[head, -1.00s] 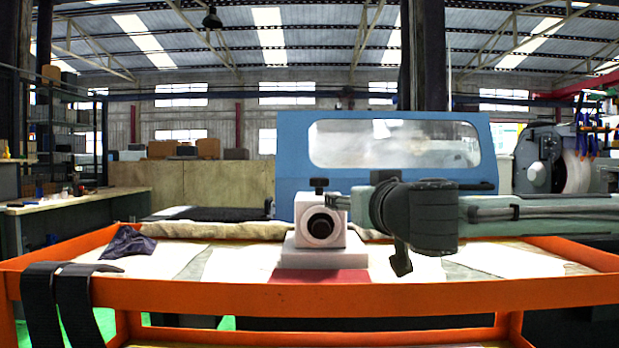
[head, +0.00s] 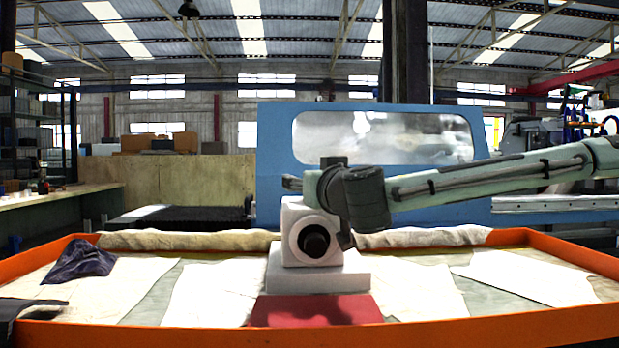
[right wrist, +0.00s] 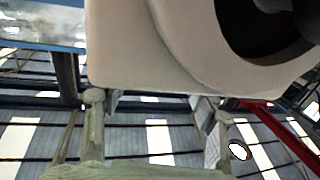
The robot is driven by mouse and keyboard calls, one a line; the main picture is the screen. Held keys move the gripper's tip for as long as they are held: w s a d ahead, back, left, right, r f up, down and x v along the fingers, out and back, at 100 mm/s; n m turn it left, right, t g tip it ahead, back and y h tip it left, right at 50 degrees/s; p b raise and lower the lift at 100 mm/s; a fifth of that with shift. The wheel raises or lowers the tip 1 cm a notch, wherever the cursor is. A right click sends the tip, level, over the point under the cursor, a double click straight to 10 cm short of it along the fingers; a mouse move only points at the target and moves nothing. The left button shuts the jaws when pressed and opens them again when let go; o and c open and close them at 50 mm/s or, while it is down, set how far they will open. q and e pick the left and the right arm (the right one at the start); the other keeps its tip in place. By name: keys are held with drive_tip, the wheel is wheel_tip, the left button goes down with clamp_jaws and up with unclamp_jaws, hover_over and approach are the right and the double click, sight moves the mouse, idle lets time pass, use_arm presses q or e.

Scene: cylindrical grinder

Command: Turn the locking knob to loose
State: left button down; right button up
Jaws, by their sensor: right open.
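The white block-shaped unit (head: 292,222) with a dark round bore (head: 314,241) stands on a pale base in the orange-rimmed tray. Its black locking knob, seen on top of it earlier, cannot be made out now; my gripper covers that spot. My right gripper (head: 296,184) reaches in from the right, just above the unit's top, fingers pointing left. In the right wrist view the unit (right wrist: 140,45) fills the upper part, bore at upper right. The right gripper (right wrist: 150,100) is open there, its fingertips apart by the unit's edge; the knob is not visible between them.
The orange tray rim (head: 420,333) runs along the front. A red mat (head: 312,311) lies before the unit. A dark cloth (head: 80,262) lies at left, with pale sheets around. A blue machine cover (head: 272,150) stands behind.

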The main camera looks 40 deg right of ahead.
use_arm(q)
drive_tip(key=shift+f, duration=0.25)
use_arm(e)
drive_tip(key=shift+w+d, duration=0.15)
drive_tip(key=shift+w, duration=0.25)
drive_tip(key=c, duration=1.2)
